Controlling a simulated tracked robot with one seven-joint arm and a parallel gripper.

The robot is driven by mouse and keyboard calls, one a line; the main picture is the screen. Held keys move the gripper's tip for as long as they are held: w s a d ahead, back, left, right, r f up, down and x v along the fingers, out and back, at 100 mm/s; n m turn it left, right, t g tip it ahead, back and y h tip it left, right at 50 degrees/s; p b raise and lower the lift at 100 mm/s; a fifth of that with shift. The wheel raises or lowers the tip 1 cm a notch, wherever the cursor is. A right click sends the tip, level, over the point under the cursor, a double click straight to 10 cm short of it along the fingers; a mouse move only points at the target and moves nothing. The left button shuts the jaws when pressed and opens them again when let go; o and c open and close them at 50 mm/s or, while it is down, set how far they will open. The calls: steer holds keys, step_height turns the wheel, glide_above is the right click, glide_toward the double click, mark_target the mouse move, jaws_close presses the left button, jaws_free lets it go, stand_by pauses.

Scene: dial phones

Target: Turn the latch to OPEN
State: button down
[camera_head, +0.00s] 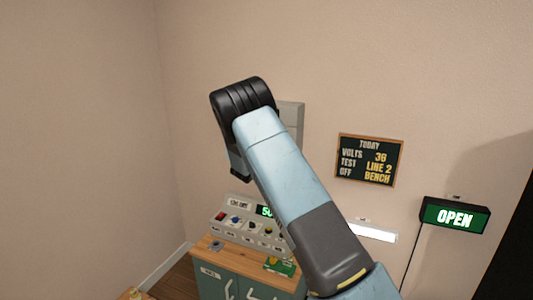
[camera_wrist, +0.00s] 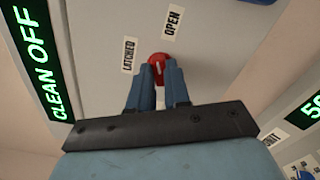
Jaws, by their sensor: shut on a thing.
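In the wrist view, the latch is a round red knob (camera_wrist: 158,58) on a pale grey panel. A LATCHED label (camera_wrist: 128,55) is to its left and an OPEN label (camera_wrist: 173,22) is above it to the right. My gripper (camera_wrist: 161,72) has its two blue fingers closed around the knob. The fingers hide its lower part, and I cannot tell clearly which label it points to. In the head view my arm hides the latch, and a pale grey wall box (camera_head: 293,115) shows partly behind the arm.
A lit CLEAN OFF display (camera_wrist: 42,62) is left of the latch. A button console (camera_head: 240,224) stands on a wood-topped green cabinet (camera_head: 208,283). A chalkboard (camera_head: 368,160) and a lit OPEN sign (camera_head: 455,217) are to the right.

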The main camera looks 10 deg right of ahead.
steer(key=m, duration=0.4)
steer(key=shift+s+d+f+m, duration=0.1)
steer(key=shift+d+f+m, duration=0.2)
steer(key=shift+f+m, duration=0.1)
stand_by(0.4)
steer(key=c, duration=1.4)
jaws_free()
steer(key=o, duration=0.3)
steer(key=shift+a+r, duration=0.1)
steer(key=shift+r, duration=0.05)
steer(key=shift+a, duration=0.15)
steer(key=v, duration=1.3)
steer(key=shift+s+a, duration=0.15)
steer(key=shift+s, duration=0.1)
